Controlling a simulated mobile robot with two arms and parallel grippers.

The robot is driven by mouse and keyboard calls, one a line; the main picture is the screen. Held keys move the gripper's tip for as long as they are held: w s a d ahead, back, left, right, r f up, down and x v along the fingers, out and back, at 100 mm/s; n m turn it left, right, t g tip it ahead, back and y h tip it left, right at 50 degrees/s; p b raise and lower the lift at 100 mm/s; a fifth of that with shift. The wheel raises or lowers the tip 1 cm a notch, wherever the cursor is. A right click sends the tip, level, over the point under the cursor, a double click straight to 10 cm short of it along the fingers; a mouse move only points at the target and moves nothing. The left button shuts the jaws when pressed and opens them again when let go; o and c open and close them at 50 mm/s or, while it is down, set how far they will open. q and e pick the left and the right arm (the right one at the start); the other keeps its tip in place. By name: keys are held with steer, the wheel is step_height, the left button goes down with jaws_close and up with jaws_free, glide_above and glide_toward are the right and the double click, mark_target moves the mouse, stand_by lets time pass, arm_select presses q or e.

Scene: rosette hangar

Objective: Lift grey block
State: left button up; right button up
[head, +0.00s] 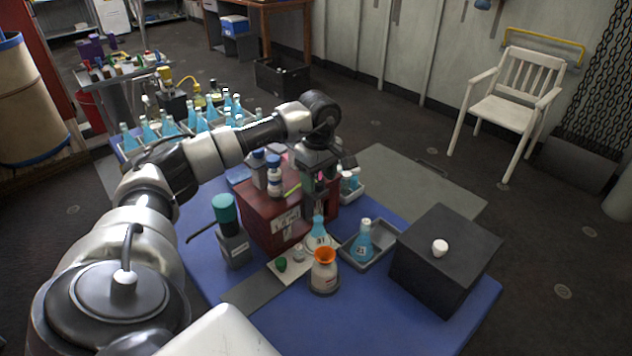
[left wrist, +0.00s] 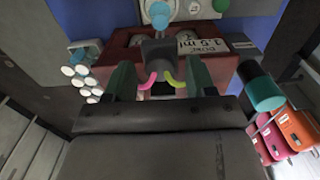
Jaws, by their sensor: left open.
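A small grey block (left wrist: 160,52) shows in the left wrist view, at the edge of the red box (left wrist: 125,48), with a pink and a yellow-green curved piece at its near end. My left gripper (left wrist: 160,75) is open, with one dark green finger on each side of the block. I cannot tell whether the fingers touch it. In the head view my left gripper (head: 318,190) points down over the right part of the red box (head: 270,212). The block is not clearly seen there, as the gripper hides that spot. My right gripper is not in view.
On the blue table (head: 370,322) stand a teal-capped bottle (head: 234,240), blue flasks, an orange-topped jar (head: 324,272) and a grey tray (head: 383,235). A large dark box (head: 445,265) with a white knob stands at the right. Several blue flasks crowd behind my arm.

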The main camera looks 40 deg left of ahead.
arm_select(q)
steer(key=shift+r+p, duration=2.65)
steer(key=shift+r, duration=0.9)
steer(key=shift+f, duration=0.1)
